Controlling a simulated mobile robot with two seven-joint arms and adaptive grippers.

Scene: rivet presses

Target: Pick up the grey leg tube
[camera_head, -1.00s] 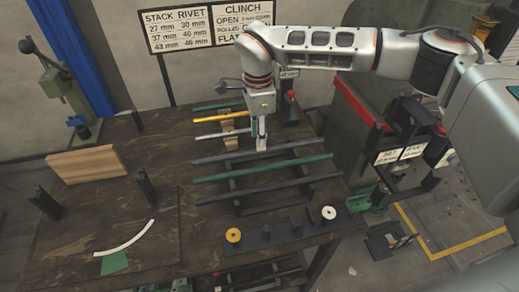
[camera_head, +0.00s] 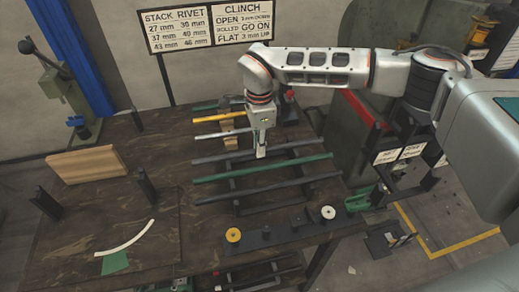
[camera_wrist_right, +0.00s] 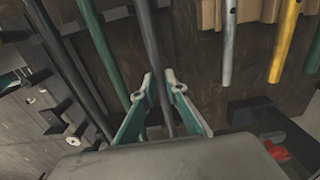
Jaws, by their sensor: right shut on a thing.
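Several tubes lie side by side on a dark rack on the table. A dark grey tube (camera_head: 222,158) lies across the rack, and it also shows in the right wrist view (camera_wrist_right: 151,40). My right gripper (camera_head: 261,154) reaches down over its middle. In the right wrist view the green-padded fingers (camera_wrist_right: 160,105) stand on both sides of this tube, shut on it; the contact itself is partly hidden. The tube still looks level with its neighbours. A shorter light grey tube (camera_head: 215,135) lies behind it. My left gripper is not in view.
A green tube (camera_head: 262,168) and another dark grey tube (camera_head: 255,191) lie in front; a yellow tube (camera_head: 218,117) lies behind. A wooden block (camera_head: 87,164) is left. A green press (camera_head: 365,197) stands right.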

